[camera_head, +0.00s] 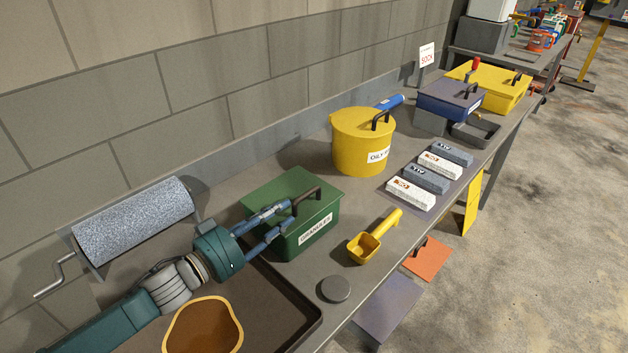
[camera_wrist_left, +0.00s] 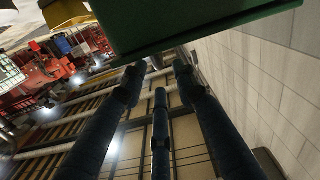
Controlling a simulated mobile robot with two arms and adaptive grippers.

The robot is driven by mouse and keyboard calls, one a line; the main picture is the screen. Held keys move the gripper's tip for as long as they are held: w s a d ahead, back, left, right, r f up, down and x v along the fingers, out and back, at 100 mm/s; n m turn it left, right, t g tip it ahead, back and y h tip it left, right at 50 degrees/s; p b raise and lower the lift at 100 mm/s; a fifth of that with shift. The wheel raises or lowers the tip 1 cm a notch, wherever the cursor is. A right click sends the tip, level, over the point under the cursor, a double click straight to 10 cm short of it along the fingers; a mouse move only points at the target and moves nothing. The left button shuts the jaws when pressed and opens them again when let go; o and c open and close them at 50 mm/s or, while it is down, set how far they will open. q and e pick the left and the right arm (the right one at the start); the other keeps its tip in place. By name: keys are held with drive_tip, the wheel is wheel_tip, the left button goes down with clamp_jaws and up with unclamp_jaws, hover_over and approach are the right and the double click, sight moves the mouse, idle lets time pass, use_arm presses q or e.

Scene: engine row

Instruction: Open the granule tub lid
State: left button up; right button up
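The green granule tub (camera_head: 318,232), labelled "GRANULES", stands on the bench. Its flat green lid (camera_head: 285,188) lies on top and looks closed. A dark bar handle (camera_head: 308,196) sits at the lid's right side. My left gripper (camera_head: 289,213) is at the tub's left and front, its fingertips close to the handle. I cannot tell whether they touch it. In the left wrist view the fingers (camera_wrist_left: 158,88) are spread with nothing between them, and a green part of the tub or lid (camera_wrist_left: 210,22) fills the top. My right gripper is not in view.
A yellow scoop (camera_head: 368,245) and a grey disc (camera_head: 335,289) lie right of the tub. A yellow lidded bin (camera_head: 350,145) stands behind it. A grey roll (camera_head: 135,222) with a crank is at the left. A dark tray (camera_head: 290,330) lies below my arm.

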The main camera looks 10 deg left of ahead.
sight(315, 189)
use_arm(q)
drive_tip(key=shift+w+d+r, duration=0.15)
drive_tip(key=shift+w+d, duration=0.1)
drive_tip(key=shift+w, duration=0.05)
drive_tip(key=p+x, duration=0.1)
drive_tip(key=x, duration=0.8)
drive_tip(key=shift+w+d+p, duration=0.25)
drive_tip(key=shift+p, duration=0.15)
clamp_jaws()
